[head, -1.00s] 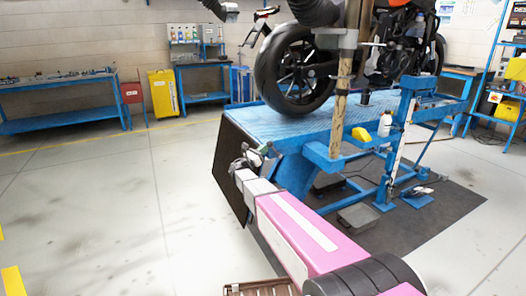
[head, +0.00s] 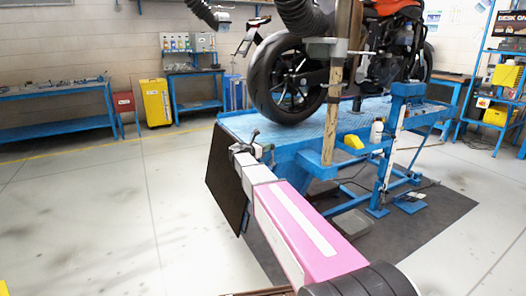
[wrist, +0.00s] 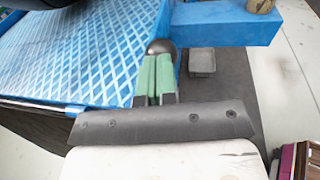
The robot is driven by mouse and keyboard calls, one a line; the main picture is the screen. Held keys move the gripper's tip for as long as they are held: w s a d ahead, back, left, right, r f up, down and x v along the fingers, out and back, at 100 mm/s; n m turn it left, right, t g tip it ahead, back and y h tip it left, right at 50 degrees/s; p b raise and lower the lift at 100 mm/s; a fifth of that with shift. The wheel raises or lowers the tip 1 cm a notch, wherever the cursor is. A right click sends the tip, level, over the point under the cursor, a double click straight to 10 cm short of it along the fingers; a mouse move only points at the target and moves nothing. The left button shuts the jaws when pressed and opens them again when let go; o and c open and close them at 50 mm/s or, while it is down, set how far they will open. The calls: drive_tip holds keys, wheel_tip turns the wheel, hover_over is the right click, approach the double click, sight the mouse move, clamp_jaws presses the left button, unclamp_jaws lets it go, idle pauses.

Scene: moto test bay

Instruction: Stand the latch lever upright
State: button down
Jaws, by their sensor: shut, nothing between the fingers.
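The latch lever shows in the wrist view as a dark round knob (wrist: 160,47) at the edge of the blue ribbed platform (wrist: 90,50). My gripper (wrist: 154,62) has its two green fingers together, with their tips just in front of the knob. The rest of the lever is hidden behind the fingers, and I cannot tell its tilt or whether the fingers touch it. In the head view my gripper (head: 250,142) is small at the near corner of the blue lift table (head: 235,125).
A motorcycle wheel (head: 290,75) stands on the lift table. A blue beam (wrist: 222,25) juts out right of the knob, with a grey tray (wrist: 201,62) below it. A dark panel (head: 225,180) hangs at the table's near end. Open floor lies to the left.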

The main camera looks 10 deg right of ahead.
drive_tip(key=shift+w+d+r, duration=0.1)
drive_tip(key=shift+d+r, duration=0.05)
drive_tip(key=shift+d, duration=0.25)
idle(0.3)
drive_tip(key=shift+r, duration=0.1)
drive_tip(key=r+v, duration=0.1)
drive_tip(key=v, duration=1.3)
drive_tip(key=s+d+f+m+g+y, duration=0.35)
drive_tip(key=s+f+m, duration=0.25)
drive_tip(key=s+f, duration=0.25)
drive_tip(key=s+d+f+m+g+y, duration=0.2)
drive_tip(key=s+d+f+m+y, duration=0.3)
drive_tip(key=s+f, duration=0.35)
drive_tip(key=s+a+f+m+g+y, duration=0.2)
drive_tip(key=s+f+m+y, duration=0.4)
drive_tip(key=s+m, duration=0.6)
drive_tip(key=shift+s+f+m+g, duration=0.3)
drive_tip(key=shift+s+f+g, duration=0.05)
drive_tip(key=shift+s+f, duration=0.6)
